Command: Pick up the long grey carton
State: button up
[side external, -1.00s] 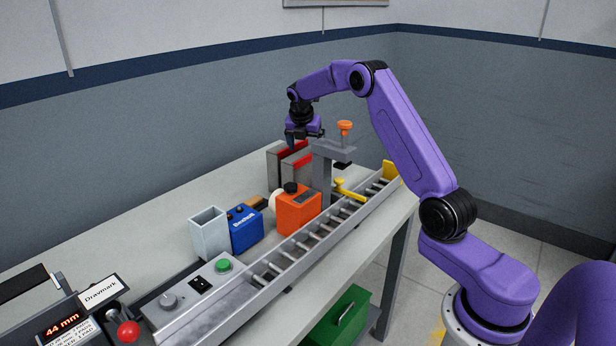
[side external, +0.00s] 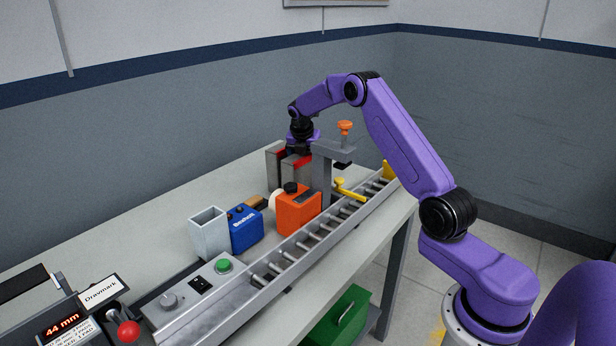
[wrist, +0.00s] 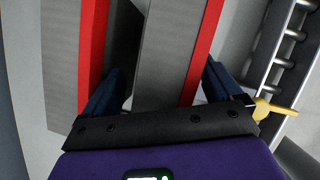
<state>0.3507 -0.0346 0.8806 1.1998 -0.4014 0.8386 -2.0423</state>
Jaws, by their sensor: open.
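Two long grey cartons with red strips stand side by side at the far end of the bench. In the wrist view, one grey carton (wrist: 163,45) lies between the two dark blue fingers of my open gripper (wrist: 162,75), with a gap at its left and its red side near the right finger. The other grey carton (wrist: 60,60) is just left of the left finger, its red side facing that finger. In the side view, my gripper (side external: 299,150) is down at the cartons' tops, and the left carton (side external: 273,168) shows beside it. The fingertips are hidden there.
A grey clamp post with an orange knob (side external: 345,128) stands close right of the cartons. A roller conveyor (side external: 300,245) runs along the bench edge. An orange container (side external: 297,212), a blue box (side external: 244,230) and a pale open box (side external: 209,236) stand nearer the camera.

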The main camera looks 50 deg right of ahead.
jog(key=shift+f, duration=0.2)
dwell(0.3)
jog(key=c, duration=1.5)
jog(key=shift+r, duration=0.15)
